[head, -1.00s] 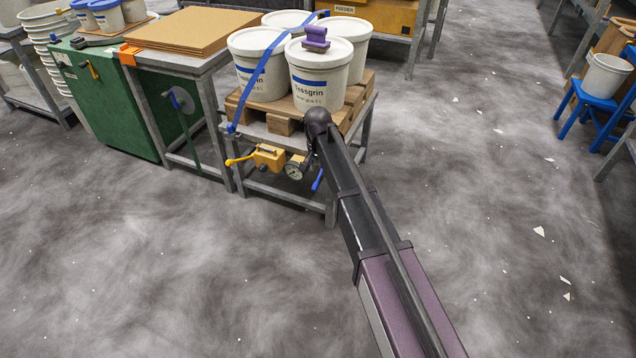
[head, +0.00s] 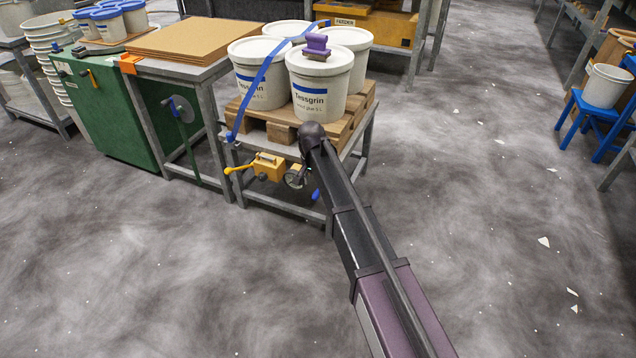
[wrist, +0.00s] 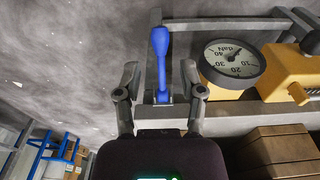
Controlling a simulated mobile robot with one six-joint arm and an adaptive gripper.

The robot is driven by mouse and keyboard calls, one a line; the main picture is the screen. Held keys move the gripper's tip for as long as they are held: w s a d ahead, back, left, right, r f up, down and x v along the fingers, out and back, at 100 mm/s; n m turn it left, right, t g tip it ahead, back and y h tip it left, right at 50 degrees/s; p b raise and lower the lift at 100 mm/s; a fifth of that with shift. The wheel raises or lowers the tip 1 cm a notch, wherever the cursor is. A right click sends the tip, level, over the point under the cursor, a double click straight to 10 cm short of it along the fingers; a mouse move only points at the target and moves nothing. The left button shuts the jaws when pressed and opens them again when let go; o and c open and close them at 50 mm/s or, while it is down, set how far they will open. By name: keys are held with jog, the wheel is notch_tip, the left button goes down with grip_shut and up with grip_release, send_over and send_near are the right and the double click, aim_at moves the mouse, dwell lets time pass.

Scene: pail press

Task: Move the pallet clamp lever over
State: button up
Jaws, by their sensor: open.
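A blue-handled lever (wrist: 160,62) stands out from a grey bracket beside a round dial gauge (wrist: 232,62) marked daN. In the head view only the blue tip of the lever (head: 316,194) shows, hanging low at the front of the pallet stand. My gripper (wrist: 160,80) is open, with one finger on each side of the lever. A gap shows on both sides, and the lever looks untouched. In the head view my arm's dark end hides the gripper and part of the gauge (head: 295,178).
A yellow unit (head: 268,167) with a yellow handle sits left of the gauge. Above, white pails (head: 318,90) stand on a wooden pallet (head: 280,131), with a blue strap (head: 262,78) across them. A grey table (head: 190,75) stands left. The floor in front is clear.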

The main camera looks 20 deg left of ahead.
aim_at(315, 195)
jog(key=shift+w+f+b, duration=0.2)
jog(key=shift+f+b, duration=1.45)
jog(key=shift+f, duration=0.15)
jog(key=shift+w+f+b, duration=0.15)
jog(key=shift+f+b, duration=1.45)
jog(key=shift+f, duration=0.15)
jog(key=shift+r, duration=0.15)
jog(key=c, duration=0.6)
